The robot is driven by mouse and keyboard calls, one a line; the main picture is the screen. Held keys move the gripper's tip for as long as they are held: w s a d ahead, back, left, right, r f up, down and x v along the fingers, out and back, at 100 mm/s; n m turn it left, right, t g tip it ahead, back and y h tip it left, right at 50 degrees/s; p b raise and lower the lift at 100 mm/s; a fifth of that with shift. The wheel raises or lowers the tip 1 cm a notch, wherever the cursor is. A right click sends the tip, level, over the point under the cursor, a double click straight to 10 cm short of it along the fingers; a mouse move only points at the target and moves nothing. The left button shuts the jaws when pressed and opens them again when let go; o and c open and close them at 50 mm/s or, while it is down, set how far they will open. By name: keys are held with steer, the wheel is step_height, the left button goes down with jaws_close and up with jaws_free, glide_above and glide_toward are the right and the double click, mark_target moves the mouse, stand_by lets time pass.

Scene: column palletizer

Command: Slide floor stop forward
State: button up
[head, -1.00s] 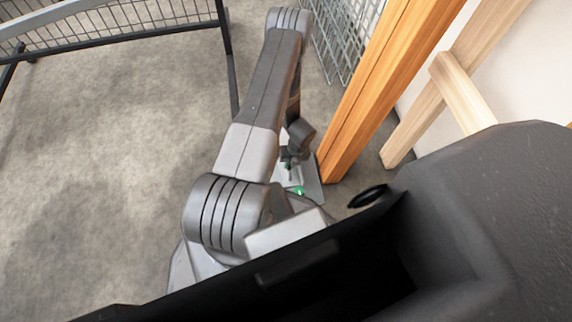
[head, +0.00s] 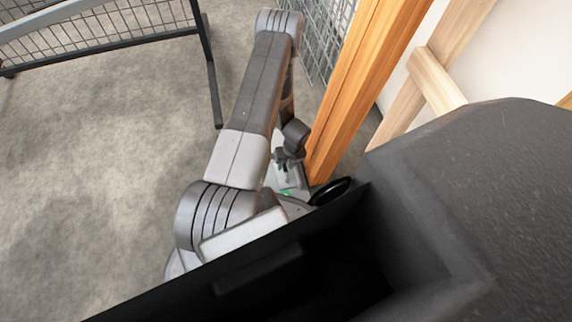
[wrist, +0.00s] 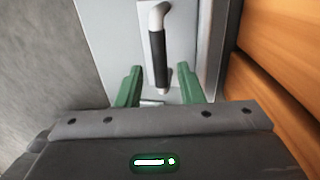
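The floor stop shows in the wrist view as a light grey metal plate (wrist: 105,35) with an upright bent handle (wrist: 159,50). The handle has a black grip below and a pale bend on top. My gripper (wrist: 160,82) has two green fingers, spread open. One is on each side of the handle's lower end, with gaps visible on both sides. In the head view, part of the grey plate (head: 287,178) shows beside the orange post, low near the floor. My arm and wrist hide much of it there.
An orange wooden post (head: 350,100) stands just right of the plate, also along the right of the wrist view (wrist: 270,80). Wire mesh (head: 322,35) is behind. A dark-framed mesh barrier (head: 110,40) stands at upper left. Open concrete floor (head: 90,170) lies left.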

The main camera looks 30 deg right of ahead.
step_height(320, 180, up, 13)
steer(key=d+p, duration=0.2)
steer(key=p, duration=0.2)
steer(key=shift+s+d+r+p, duration=0.2)
steer(key=shift+s+d+p, duration=0.1)
steer(key=shift+p, duration=0.05)
